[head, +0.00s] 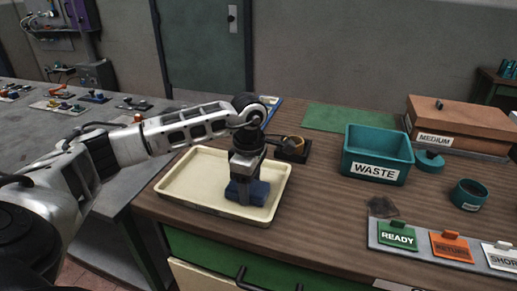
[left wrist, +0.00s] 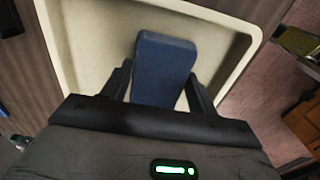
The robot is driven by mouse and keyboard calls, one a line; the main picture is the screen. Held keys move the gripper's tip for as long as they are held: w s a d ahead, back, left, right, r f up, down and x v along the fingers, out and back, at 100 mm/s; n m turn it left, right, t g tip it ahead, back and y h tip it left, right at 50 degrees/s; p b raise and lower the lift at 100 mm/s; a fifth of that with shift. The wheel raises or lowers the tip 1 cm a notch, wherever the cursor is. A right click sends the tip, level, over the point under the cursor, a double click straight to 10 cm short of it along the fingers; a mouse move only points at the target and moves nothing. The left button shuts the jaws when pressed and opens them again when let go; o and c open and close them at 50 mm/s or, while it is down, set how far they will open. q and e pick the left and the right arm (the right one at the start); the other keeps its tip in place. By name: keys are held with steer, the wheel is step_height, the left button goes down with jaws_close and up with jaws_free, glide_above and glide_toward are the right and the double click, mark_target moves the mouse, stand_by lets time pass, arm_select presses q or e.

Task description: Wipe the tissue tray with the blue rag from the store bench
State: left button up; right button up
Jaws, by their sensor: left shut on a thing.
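The tissue tray (head: 192,185) is a shallow cream tray on the brown wooden bench, near its front left corner. It fills much of the left wrist view (left wrist: 85,45). My left gripper (head: 246,193) points down over the right part of the tray and is shut on the blue rag (head: 258,192). The rag is a folded block and also shows between the fingers in the left wrist view (left wrist: 163,68). It sits low at the tray floor; I cannot tell whether it touches. The tray looks empty otherwise. My right gripper does not show.
A teal WASTE bin (head: 377,156) stands right of the tray. A small black holder (head: 292,150) is just behind the tray. READY, RETURN and SHORT tags (head: 398,235) lie at the front right. A brown MEDIUM box (head: 460,125) and a green mat (head: 348,119) are further back.

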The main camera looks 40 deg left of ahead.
arm_select(q)
steer(key=shift+d+r+p, duration=0.2)
steer(key=shift+r+p, duration=0.1)
steer(key=shift+p, duration=0.05)
steer(key=shift+w+r, duration=0.15)
steer(key=shift+r, duration=0.75)
steer(key=shift+s+r+p, duration=0.2)
steer(key=shift+r+p, duration=0.45)
steer(key=shift+r, duration=0.05)
steer(key=shift+w+r, duration=0.1)
steer(key=shift+r, duration=2.1)
